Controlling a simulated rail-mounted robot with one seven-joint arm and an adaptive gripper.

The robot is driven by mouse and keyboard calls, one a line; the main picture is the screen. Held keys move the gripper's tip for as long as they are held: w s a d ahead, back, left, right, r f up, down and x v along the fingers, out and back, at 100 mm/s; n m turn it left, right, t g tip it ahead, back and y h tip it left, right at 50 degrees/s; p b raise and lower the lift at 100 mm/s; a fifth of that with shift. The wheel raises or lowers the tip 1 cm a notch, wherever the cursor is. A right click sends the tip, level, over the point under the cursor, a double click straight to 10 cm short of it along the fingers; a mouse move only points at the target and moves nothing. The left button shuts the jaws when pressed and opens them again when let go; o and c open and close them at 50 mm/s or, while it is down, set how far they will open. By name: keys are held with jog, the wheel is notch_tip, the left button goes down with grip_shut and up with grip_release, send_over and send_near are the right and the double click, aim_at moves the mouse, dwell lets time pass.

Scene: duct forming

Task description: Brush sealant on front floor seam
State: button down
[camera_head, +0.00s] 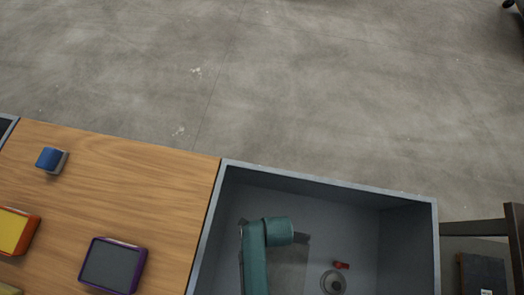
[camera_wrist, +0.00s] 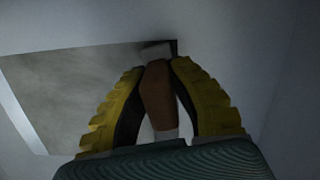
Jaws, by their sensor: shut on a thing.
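The grey open-topped duct box (camera_head: 410,240) stands at the lower right of the head view, and my teal arm reaches down into it. In the wrist view my gripper (camera_wrist: 157,75), with yellow ridged fingers and dark pads, is shut on the brush. The brush (camera_wrist: 157,92) has a brown handle and a pale grey tip. The tip lies near a dark corner of a grey, concrete-like patch (camera_wrist: 75,95) bordered by pale walls. I cannot tell whether the tip touches a surface. The front floor seam cannot be made out clearly.
Inside the box are a small red item (camera_head: 341,265) and a round grey fitting (camera_head: 334,281). A wooden table (camera_head: 150,190) adjoins it at left, bearing a blue block (camera_head: 51,160), a purple-rimmed case (camera_head: 112,266) and an orange-yellow case (camera_head: 14,232).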

jog(key=r+p, duration=0.2)
jog(key=r, duration=0.1)
jog(key=shift+s+d, duration=0.2)
jog(key=shift+d, duration=0.1)
jog(key=shift+w+a+r+p, duration=0.15)
jog(key=shift+r+p, duration=0.1)
jog(key=shift+p, duration=0.3)
jog(key=shift+r+p, duration=0.6)
jog(key=shift+p, duration=0.15)
notch_tip(320, 180, up, 4)
jog(key=p, duration=0.4)
jog(key=shift+f, duration=0.2)
jog(key=shift+d, duration=0.2)
